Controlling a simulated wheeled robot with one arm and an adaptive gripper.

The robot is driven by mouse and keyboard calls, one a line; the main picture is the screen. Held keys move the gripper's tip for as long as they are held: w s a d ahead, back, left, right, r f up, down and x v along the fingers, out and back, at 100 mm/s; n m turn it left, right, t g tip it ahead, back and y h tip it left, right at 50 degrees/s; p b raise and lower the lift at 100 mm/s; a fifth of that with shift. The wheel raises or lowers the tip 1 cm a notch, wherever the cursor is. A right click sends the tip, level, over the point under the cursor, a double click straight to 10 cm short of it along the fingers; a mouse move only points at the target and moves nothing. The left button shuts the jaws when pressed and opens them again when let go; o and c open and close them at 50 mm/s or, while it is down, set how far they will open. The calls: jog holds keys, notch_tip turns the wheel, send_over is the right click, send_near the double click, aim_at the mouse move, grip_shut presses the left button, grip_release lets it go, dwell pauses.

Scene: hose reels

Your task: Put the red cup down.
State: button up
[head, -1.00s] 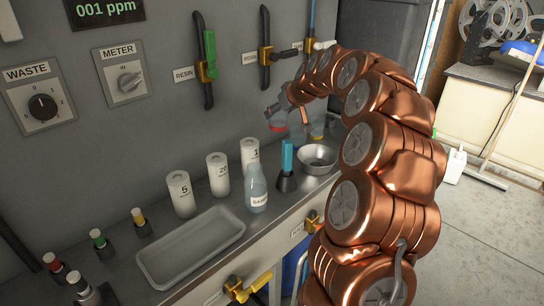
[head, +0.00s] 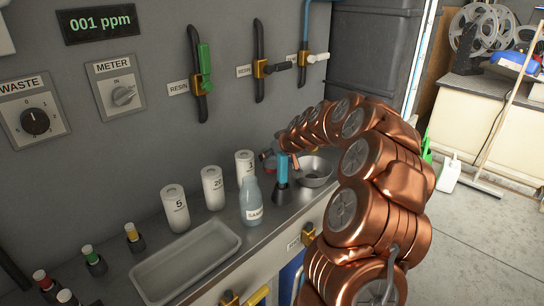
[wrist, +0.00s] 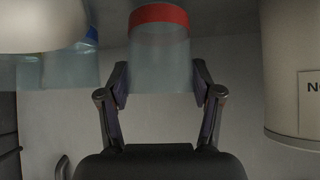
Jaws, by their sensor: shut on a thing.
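The red cup (wrist: 160,52), a clear cup with a red band, stands between my fingers in the wrist view. My gripper (wrist: 160,80) is shut on its sides. In the head view, my gripper (head: 271,157) is low over the far part of the counter, behind the blue-handled tool. Only a small part of the red cup (head: 268,168) shows there, partly hidden by that tool and the gripper. I cannot tell whether its base touches the counter.
A blue-banded clear container (wrist: 82,65) is left of the cup, and a labelled white cylinder (wrist: 290,75) is right. An empty tray (head: 187,265) lies nearer.

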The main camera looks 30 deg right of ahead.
jog(key=shift+f, duration=0.25)
jog(key=shift+f, duration=0.2)
jog(key=o, duration=1.2)
jog(key=shift+r, duration=0.15)
jog(key=shift+r, duration=0.1)
jog(key=v, duration=0.7)
jog(key=shift+s+r, duration=0.15)
jog(key=shift+s, duration=0.05)
